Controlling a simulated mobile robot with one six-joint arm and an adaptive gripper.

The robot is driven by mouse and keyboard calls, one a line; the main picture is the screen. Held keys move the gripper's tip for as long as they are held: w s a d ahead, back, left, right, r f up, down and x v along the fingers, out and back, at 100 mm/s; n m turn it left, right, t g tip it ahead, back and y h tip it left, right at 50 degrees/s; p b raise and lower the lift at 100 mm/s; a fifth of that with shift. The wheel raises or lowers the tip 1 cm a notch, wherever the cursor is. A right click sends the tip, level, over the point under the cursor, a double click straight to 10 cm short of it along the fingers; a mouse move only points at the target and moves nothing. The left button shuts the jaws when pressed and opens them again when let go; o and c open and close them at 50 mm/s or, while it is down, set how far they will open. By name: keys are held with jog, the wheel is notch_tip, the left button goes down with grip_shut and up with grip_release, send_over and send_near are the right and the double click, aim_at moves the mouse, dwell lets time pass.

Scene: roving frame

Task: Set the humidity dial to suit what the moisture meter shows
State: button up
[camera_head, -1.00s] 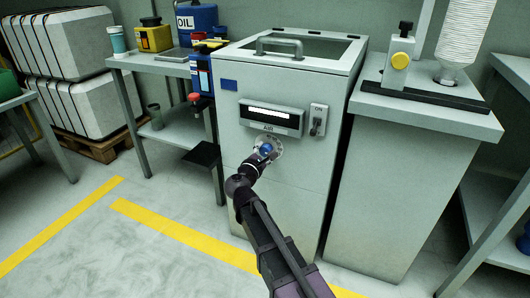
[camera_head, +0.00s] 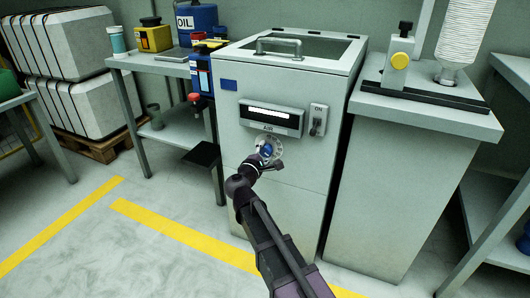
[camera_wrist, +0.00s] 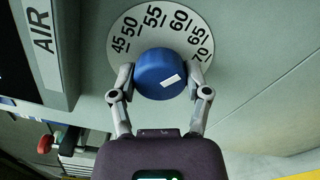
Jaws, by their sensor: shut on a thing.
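The humidity dial is a blue knob (camera_wrist: 160,74) on a pale round scale plate (camera_wrist: 118,56) marked 45 to 70. A white mark on the knob's face points right and slightly up in the wrist view, toward the 70 end; I cannot tell the exact setting. My gripper (camera_wrist: 161,92) is shut on the knob, one finger on each side. In the head view the knob (camera_head: 266,150) is partly hidden by my gripper (camera_head: 267,158). A dark panel labelled AIR (camera_head: 271,117) above it has a lit white strip, unreadable here. I cannot identify the moisture meter.
The dial is on the front of a grey cabinet (camera_head: 283,200) with an ON switch (camera_head: 318,120). A side table (camera_head: 150,62) stands left, with a red knob (camera_head: 194,97) near the cabinet. Another cabinet (camera_head: 395,190) stands close right.

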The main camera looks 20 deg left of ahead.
jog(key=shift+w, duration=0.15)
jog(key=o, duration=1.1)
jog(key=shift+o, duration=0.2)
jog(key=s+a, duration=0.1)
jog(key=s, duration=1.1)
jog(key=shift+d, duration=0.1)
